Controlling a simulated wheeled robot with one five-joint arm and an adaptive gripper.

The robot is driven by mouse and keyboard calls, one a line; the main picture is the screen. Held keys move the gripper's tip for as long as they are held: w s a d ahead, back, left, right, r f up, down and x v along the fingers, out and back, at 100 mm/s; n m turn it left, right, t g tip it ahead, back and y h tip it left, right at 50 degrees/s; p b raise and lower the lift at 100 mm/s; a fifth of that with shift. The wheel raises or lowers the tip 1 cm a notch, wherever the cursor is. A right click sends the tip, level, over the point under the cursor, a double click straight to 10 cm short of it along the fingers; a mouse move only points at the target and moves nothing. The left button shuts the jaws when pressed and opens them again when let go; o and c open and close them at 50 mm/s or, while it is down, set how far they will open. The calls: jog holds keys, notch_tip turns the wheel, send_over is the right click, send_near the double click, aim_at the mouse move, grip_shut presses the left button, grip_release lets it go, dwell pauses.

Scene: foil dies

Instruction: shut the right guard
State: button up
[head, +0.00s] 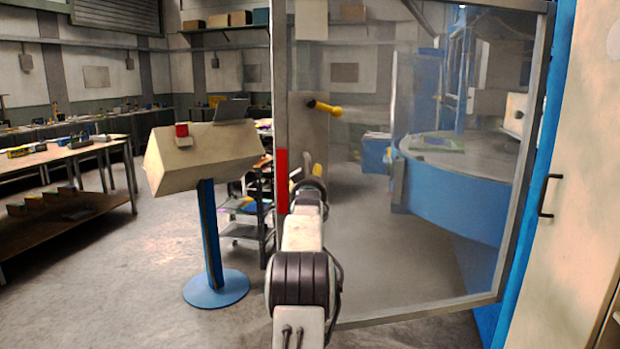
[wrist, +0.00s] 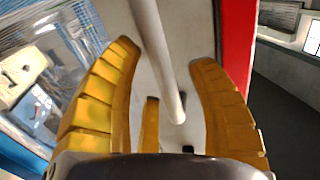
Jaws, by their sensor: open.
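The right guard is a large clear panel in a grey frame (head: 522,170), with a red strip (head: 282,180) on its left upright. It stands swung out from the blue machine post at its right. Contact cannot be told. The red strip (wrist: 236,50) shows on the right there and the clear panel on the left.
A blue round table (head: 460,205) stands behind the panel. A beige control console (head: 200,155) on a blue pedestal stands to the left, beside a dark shelf cart (head: 245,232). A workbench (head: 60,155) lies far left. Floor between bench and console is clear.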

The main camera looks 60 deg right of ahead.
jog(key=shift+w+d, duration=0.1)
jog(key=shift+d, duration=0.15)
grip_shut()
dwell(0.6)
